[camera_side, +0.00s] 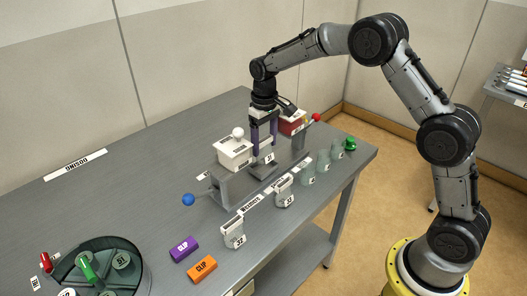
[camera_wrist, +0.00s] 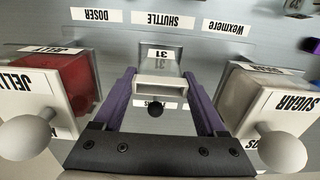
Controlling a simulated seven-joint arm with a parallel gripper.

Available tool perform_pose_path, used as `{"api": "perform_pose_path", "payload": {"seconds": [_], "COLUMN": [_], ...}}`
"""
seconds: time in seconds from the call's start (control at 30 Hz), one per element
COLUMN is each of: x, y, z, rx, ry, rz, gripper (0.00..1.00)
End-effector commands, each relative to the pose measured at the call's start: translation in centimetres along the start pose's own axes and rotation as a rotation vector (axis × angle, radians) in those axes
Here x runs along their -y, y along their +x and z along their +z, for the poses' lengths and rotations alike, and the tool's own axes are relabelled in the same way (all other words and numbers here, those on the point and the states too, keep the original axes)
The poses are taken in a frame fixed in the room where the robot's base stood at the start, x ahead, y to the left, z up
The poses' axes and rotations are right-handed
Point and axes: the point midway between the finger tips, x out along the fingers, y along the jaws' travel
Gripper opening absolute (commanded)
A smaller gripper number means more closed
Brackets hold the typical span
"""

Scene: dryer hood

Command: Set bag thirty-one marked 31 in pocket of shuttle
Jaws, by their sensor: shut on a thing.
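My gripper (camera_side: 264,148) points straight down between the two hoppers, its purple fingers shut on bag thirty-one (camera_side: 268,158), a small pale bag. A SHUTTLE label (camera_wrist: 178,22) lies on the grey surface past the bag. A low grey block (camera_side: 261,171) shows under the bag in the side view; it appears to be the shuttle. Its pocket is hidden by the bag and fingers, and I cannot tell whether the bag touches it.
A white hopper (camera_side: 234,152) and a red JELLY hopper (camera_side: 291,123) flank my gripper closely. Several pale bags (camera_side: 284,190) stand in a row along the front edge. Purple (camera_side: 184,249) and orange (camera_side: 202,269) clips and a round dark tray (camera_side: 134,267) lie toward the left.

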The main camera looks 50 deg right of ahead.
Motion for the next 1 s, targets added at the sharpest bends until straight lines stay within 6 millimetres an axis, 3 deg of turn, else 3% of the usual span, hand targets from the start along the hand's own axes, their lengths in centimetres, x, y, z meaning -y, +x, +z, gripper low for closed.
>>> {"api": "perform_pose_path", "payload": {"seconds": [0.3, 0.67, 0.7, 0.83, 1.0], "x": [0.0, 0.0, 0.0, 0.0, 0.0], "y": [3.5, 3.9, 3.9, 3.9, 3.9], "z": [-0.4, -0.4, -0.4, -0.4, -0.4], "rx": [0.002, 0.001, 0.001, 0.001, 0.001], "ry": [0.0, 0.0, 0.0, 0.0, 0.0], "rz": [0.0, 0.0, 0.0, 0.0, 0.0], "gripper": [0.22, 0.22, 0.76, 0.99, 1.0]}}
